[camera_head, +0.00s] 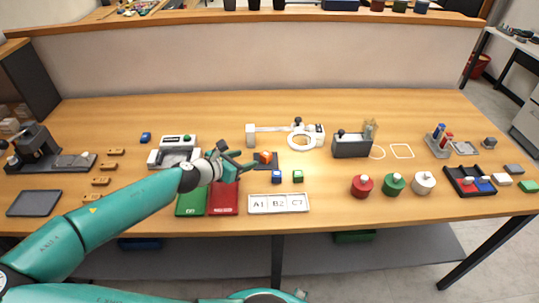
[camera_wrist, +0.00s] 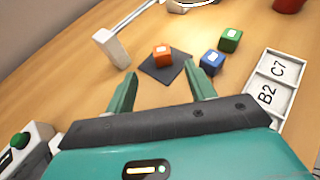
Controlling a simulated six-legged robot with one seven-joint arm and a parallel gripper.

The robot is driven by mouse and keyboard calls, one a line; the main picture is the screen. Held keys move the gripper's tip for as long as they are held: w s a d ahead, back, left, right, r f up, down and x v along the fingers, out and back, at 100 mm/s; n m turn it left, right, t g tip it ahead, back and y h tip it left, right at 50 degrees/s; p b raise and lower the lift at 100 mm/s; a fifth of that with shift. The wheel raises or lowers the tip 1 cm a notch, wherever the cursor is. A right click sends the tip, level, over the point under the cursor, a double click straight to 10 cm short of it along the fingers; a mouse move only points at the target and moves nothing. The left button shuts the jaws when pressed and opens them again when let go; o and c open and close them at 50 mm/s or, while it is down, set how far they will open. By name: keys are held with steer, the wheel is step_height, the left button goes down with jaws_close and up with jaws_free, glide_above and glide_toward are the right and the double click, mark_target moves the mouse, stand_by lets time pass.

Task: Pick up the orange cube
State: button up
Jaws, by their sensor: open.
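The orange cube (camera_head: 264,157) has a pale label on top and sits on a dark square mat (camera_head: 271,165) on the table. In the wrist view the orange cube (camera_wrist: 161,56) rests on the mat (camera_wrist: 175,70), ahead of my fingers and roughly between their lines. My gripper (camera_head: 236,160) is just left of the cube in the head view, with nothing held. In the wrist view my gripper (camera_wrist: 164,85) has its two green fingers spread wide, short of the cube.
A blue cube (camera_wrist: 211,62) and a green cube (camera_wrist: 230,40) stand right of the mat. A white post (camera_wrist: 112,48) stands to its left. A tray marked A1, B2, C7 (camera_head: 279,212) lies in front. Green and red trays (camera_head: 222,208) lie under my arm.

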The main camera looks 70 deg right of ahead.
mark_target(267, 153)
steer(key=x, duration=0.7)
steer(key=shift+d+f, duration=0.15)
steer(key=shift+f, duration=0.05)
steer(key=shift+x, duration=2.9)
steer(key=shift+f, duration=0.15)
steer(key=c, duration=1.1)
steer(key=shift+c, duration=0.2)
